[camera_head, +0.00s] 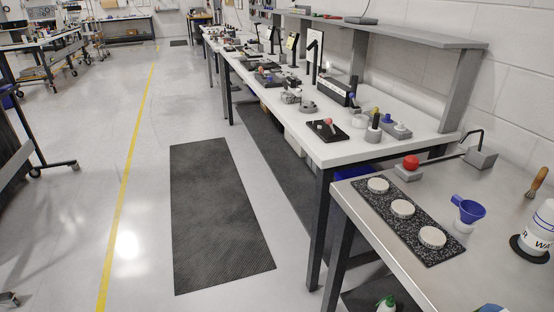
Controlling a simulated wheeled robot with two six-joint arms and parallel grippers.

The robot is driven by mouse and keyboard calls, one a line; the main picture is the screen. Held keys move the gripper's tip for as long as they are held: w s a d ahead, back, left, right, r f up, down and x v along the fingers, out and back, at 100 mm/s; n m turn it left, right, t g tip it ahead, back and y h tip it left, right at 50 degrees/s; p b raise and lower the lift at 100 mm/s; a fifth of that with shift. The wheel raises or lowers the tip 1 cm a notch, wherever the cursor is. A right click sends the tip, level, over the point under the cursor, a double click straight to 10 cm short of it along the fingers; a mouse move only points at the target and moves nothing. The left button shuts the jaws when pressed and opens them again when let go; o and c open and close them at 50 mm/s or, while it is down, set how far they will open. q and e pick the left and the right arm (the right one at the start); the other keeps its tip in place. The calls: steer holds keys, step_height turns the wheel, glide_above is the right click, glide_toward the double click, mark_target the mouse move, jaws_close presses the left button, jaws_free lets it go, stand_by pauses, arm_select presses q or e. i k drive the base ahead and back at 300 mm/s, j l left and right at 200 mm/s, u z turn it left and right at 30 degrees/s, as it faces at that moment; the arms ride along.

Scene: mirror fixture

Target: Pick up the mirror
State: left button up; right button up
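I cannot make out a mirror for certain in the head view. Three round pale discs sit in a row on a dark speckled plate (385,211) on the near metal table at the right. The far disc (378,185), the middle disc (403,208) and the near disc (432,237) lie flat and apart from each other. Whether any of them is a mirror cannot be told. Neither of my grippers is in view.
A long white workbench (345,151) with small items runs behind. Dark mats (215,215) lie on the open floor.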

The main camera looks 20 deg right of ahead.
mark_target(379, 185)
steer(key=i+j+z, duration=0.1)
steer(key=i, duration=0.3)
steer(key=i+j, duration=0.2)
steer(key=i, duration=0.25)
steer(key=i+j+z, duration=0.15)
steer(key=i, duration=0.25)
steer(key=i+j, duration=0.25)
steer(key=i, duration=0.15)
steer(key=i+z, duration=0.2)
steer(key=z, duration=0.3)
steer(key=i+j+z, duration=0.2)
steer(key=z, duration=0.3)
steer(key=i+j+z, duration=0.15)
steer(key=z, duration=0.35)
steer(key=i+j+z, duration=0.1)
steer(key=j+z, duration=0.2)
steer(key=z, duration=0.2)
